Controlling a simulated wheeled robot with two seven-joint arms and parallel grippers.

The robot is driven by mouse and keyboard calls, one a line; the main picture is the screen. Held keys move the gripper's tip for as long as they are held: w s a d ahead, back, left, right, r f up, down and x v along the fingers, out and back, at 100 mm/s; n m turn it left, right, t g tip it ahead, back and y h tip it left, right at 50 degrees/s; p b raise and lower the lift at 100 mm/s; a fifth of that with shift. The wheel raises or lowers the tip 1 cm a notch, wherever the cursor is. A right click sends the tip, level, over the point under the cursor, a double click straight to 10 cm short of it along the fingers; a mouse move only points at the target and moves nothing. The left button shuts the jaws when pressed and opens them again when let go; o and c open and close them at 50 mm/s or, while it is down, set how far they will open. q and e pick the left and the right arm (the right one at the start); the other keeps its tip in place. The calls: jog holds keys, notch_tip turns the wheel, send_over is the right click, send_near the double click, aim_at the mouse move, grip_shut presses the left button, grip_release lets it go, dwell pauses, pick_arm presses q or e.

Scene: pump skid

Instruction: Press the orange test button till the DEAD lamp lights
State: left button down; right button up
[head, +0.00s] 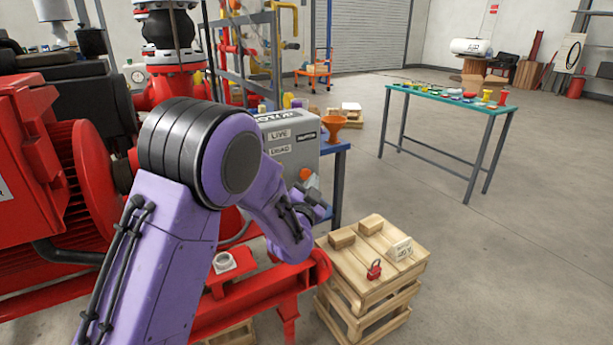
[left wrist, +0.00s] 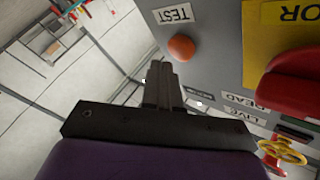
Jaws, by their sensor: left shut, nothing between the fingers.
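A grey control box (head: 293,150) with LIVE and DEAD labels stands beyond my left arm. The orange test button (head: 305,174) is low on its face, close to my left gripper (head: 314,207). I cannot tell the exact gap. My right gripper is not in view.
A large red handle (left wrist: 298,82) and a yellow handwheel (left wrist: 284,153) are at the right of the wrist view. A wooden crate (head: 345,270) with a red padlock (head: 374,269) stands below my left gripper. The red pump (head: 85,190) is at left. Open floor lies right.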

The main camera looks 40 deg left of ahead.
pick_arm(q)
jog(key=shift+a, duration=0.1)
jog(key=shift+w+a, duration=0.15)
jog(key=shift+a, duration=0.15)
jog(key=shift+w+a, duration=0.15)
jog(key=shift+a, duration=0.25)
dwell(0.5)
jog(key=shift+a+r, duration=0.2)
jog(key=shift+r, duration=0.2)
dwell(0.5)
jog(key=shift+d, duration=0.15)
jog(key=shift+s+d+f, duration=0.2)
jog(key=shift+d+f, duration=0.15)
jog(key=shift+d, duration=0.25)
